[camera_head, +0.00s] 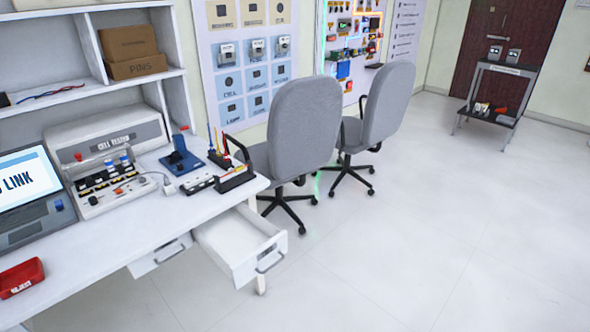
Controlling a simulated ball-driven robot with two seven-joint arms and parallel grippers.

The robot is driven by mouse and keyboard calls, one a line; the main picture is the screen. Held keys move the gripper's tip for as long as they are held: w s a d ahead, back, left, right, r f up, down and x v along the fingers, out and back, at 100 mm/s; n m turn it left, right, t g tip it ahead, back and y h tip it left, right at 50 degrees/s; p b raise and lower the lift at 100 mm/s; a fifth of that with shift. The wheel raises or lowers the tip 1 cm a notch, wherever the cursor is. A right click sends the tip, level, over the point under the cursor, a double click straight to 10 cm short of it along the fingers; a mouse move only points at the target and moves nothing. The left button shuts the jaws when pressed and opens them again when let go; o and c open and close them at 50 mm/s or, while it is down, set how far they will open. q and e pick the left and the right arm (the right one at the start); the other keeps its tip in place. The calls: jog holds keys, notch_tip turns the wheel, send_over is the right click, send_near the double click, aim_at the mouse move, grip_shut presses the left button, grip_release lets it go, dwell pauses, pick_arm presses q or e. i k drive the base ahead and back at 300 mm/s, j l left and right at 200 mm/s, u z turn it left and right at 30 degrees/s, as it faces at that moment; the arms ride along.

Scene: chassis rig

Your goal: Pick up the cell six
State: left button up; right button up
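No cell in view carries a number I can read, so I cannot tell which one is cell six. A machine marked "CELL TESTER" (110,139) stands on the white desk at the left. Small upright pieces with blue and red parts (125,161) stand on its front deck among dark slots; they may be cells. A dark holder with small upright items (232,172) stands near the desk's right end. Neither of my grippers shows in this view.
An open, seemingly empty drawer (232,245) juts out below the desk (140,226). A laptop (32,195) and red bin (21,277) are at the left. Two grey chairs (303,125) stand beyond the desk. A small cart (495,92) is far right. The right floor is clear.

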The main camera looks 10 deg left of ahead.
aim_at(124, 159)
jog(key=u, duration=0.4)
jog(key=j+u, duration=0.15)
jog(key=u, duration=0.7)
